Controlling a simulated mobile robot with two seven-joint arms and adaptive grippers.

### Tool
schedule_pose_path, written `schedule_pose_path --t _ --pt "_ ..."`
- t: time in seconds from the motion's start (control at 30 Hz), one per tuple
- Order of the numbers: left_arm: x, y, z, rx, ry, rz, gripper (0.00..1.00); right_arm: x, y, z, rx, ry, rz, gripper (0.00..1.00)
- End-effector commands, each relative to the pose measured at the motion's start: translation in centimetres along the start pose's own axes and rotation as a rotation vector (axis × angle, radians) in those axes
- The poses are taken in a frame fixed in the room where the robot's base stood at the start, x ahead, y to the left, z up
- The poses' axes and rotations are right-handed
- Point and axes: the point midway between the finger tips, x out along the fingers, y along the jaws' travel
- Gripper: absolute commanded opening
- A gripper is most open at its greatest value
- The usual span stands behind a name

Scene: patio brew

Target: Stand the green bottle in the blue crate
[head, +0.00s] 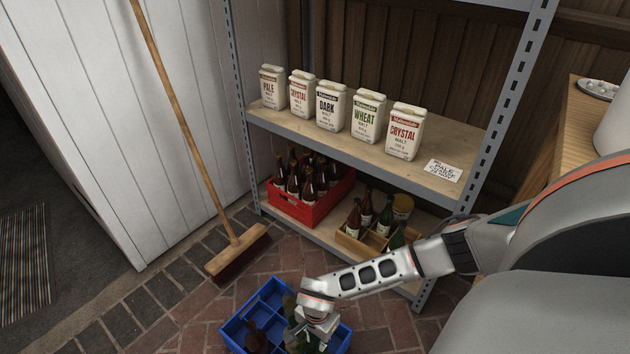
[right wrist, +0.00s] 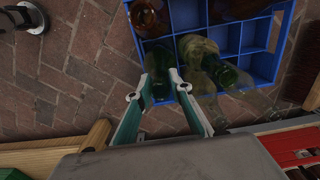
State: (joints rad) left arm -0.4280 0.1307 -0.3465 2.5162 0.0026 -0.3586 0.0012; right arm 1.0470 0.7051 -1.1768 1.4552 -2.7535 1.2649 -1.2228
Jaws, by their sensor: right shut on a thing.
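The blue crate (head: 234,325) stands on the brick floor at the bottom of the head view. Its divided compartments also show in the right wrist view (right wrist: 262,62). My right gripper (head: 318,328) is low over the crate's right part. In the right wrist view its two teal fingers (right wrist: 168,90) are shut on the green bottle (right wrist: 163,112), seen between them at the crate's near edge. The gripper partly hides the bottle in the head view. I cannot tell whether its base touches the crate floor. My left gripper is not in view.
Brown bottles (head: 257,338) stand in the crate; pale olive glass (right wrist: 197,48) and another green bottle (right wrist: 232,76) are close to my fingers. The shelf (head: 350,145) holds malt bags, a red crate (head: 296,208) and a wooden crate (head: 352,244). A broom (head: 237,253) leans left.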

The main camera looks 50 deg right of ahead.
Motion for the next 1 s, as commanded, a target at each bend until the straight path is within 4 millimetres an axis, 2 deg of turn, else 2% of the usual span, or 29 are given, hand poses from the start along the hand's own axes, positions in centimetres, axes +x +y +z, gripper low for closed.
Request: schedule_pose_path --t 0.27,0.3,0.37,0.77,0.9,1.0 --pt "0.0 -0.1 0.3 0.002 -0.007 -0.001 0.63 0.0 -0.3 0.0 0.000 -0.001 -0.005 0.00" --pt "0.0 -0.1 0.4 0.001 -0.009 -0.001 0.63 0.1 -0.1 0.0 0.000 0.000 -0.002 0.23" --pt "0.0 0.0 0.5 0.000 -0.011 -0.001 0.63 0.1 -0.1 0.0 0.000 0.000 -0.003 0.37" --pt "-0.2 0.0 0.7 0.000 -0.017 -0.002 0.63 -0.3 -0.1 0.0 0.000 0.000 -0.003 0.37" --pt "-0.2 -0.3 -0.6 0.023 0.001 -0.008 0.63 -2.4 -0.7 -0.1 -0.001 0.002 -0.014 0.37" --pt "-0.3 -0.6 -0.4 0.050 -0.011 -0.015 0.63 -4.7 -1.0 -0.2 -0.002 0.003 -0.020 0.37"
